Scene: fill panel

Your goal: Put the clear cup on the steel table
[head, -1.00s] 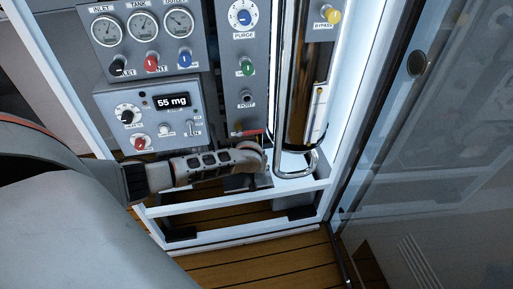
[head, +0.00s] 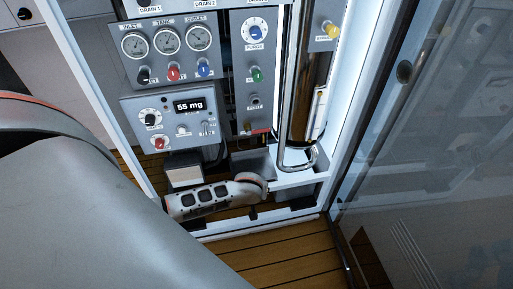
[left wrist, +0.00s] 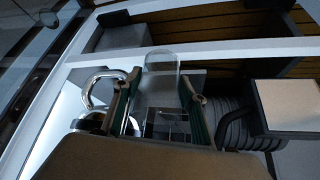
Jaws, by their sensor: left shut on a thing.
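My left gripper (head: 258,186) is low at the front of the panel cabinet, below the purge column, in the head view. In the left wrist view its two fingers (left wrist: 160,98) are on either side of the clear cup (left wrist: 163,62) and hold it. The cup is see-through with a rounded end that shows past the fingertips. In the head view I cannot make out the cup. I cannot identify the steel table in either view. My right gripper is not in view.
A tall chrome-framed cylinder (head: 318,85) stands right of my gripper. The white cabinet rail (head: 300,178) is close by. A glass door (head: 430,130) stands at right. Wooden floor (head: 270,262) lies in front.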

